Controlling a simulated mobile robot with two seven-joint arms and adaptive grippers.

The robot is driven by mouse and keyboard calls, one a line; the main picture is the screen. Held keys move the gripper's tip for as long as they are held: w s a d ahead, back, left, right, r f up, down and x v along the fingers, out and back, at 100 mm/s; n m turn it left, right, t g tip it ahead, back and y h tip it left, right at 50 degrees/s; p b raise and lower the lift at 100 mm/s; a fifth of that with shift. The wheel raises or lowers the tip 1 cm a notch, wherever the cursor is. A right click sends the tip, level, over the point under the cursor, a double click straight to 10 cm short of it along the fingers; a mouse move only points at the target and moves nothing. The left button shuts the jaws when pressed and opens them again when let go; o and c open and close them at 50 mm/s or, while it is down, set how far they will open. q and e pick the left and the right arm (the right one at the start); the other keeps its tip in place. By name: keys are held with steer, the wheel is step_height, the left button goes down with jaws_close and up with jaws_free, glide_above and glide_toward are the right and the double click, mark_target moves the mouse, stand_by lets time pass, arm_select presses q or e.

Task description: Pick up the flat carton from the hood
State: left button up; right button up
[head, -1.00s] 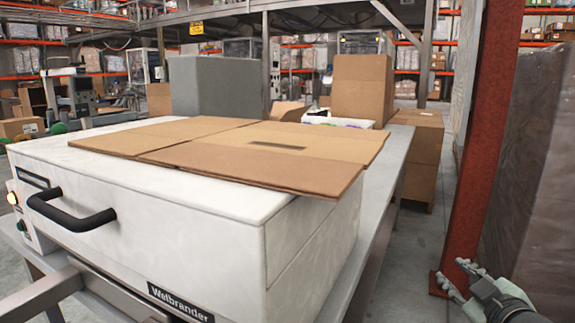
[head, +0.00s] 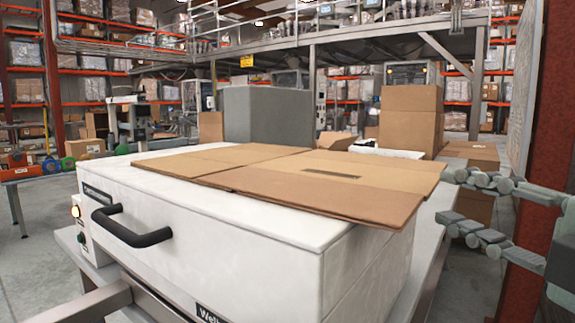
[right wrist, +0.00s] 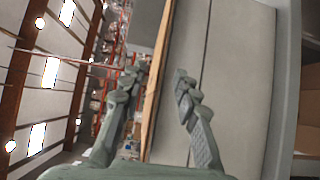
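The flat carton (head: 330,180), a brown folded sheet of cardboard, lies flat on top of the white hood (head: 230,225) in the head view. Its right edge reaches out to the hood's right side. My right gripper (head: 446,196) is open and empty just right of that edge, one finger above the other. In the right wrist view, the carton's edge (right wrist: 158,85) runs as a thin brown strip between the open fingers of my right gripper (right wrist: 158,74). I cannot tell whether either finger touches it. My left gripper is not in view.
A black handle (head: 130,228) is on the hood's front. Behind stand a grey box (head: 265,115) and a tall brown box (head: 410,120). A red post (head: 530,240) stands close at the right, behind my right gripper. Brown boxes (head: 470,155) are stacked beyond the table.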

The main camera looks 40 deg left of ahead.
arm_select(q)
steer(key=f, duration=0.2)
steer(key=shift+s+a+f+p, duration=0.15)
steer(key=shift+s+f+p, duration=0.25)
arm_select(e)
steer(key=x, duration=0.6)
steer(key=shift+w+a, duration=0.2)
steer(key=shift+w, duration=0.2)
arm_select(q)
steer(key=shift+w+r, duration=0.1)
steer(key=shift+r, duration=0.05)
arm_select(e)
jaws_close()
